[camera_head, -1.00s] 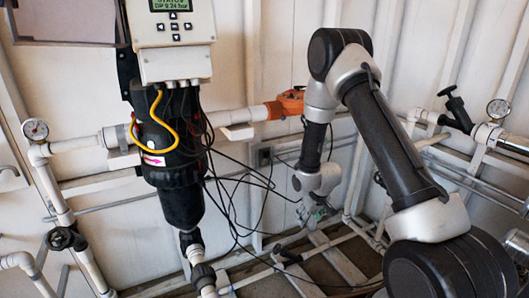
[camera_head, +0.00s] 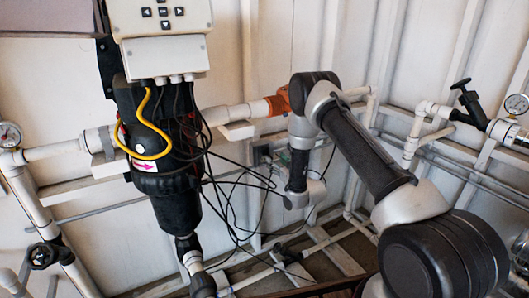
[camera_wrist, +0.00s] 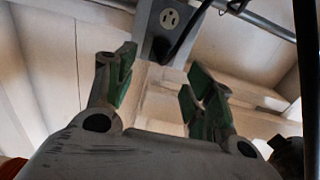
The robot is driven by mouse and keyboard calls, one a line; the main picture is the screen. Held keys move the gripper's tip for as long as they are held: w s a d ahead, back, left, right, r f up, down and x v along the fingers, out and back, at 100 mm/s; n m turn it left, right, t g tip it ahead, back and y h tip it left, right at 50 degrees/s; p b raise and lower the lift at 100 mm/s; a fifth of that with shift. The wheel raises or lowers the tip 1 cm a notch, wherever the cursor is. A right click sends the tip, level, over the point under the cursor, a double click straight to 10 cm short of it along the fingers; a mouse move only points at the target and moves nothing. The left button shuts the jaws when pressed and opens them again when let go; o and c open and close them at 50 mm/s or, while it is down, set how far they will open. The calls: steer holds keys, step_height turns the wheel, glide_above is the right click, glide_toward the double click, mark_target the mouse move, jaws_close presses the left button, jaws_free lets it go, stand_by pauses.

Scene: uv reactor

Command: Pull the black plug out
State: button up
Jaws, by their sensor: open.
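The black plug (camera_wrist: 163,48) sits in the lower part of a grey outlet box (camera_wrist: 150,30), seen in the wrist view ahead of my fingers. A black cord runs from it toward the upper right, and one socket above it is bare. My gripper (camera_wrist: 158,75) is open and empty, with green-padded fingers spread on either side below the plug, apart from it. In the head view the outlet box (camera_head: 262,155) is on the back wall, and my gripper (camera_head: 281,157) is just right of it, partly hidden by my arm. The plug is too small to tell there.
Loose black cables (camera_head: 235,190) hang left of the outlet, by the black reactor vessel (camera_head: 165,160). A white pipe with an orange valve (camera_head: 279,103) runs above. Grey conduit (camera_wrist: 255,15) passes near the box. White frame beams (camera_head: 335,250) lie below.

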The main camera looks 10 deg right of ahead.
mark_target(266, 152)
stand_by(0.3)
steer(key=shift+x, duration=4.45)
jaws_close()
steer(key=shift+v, duration=3)
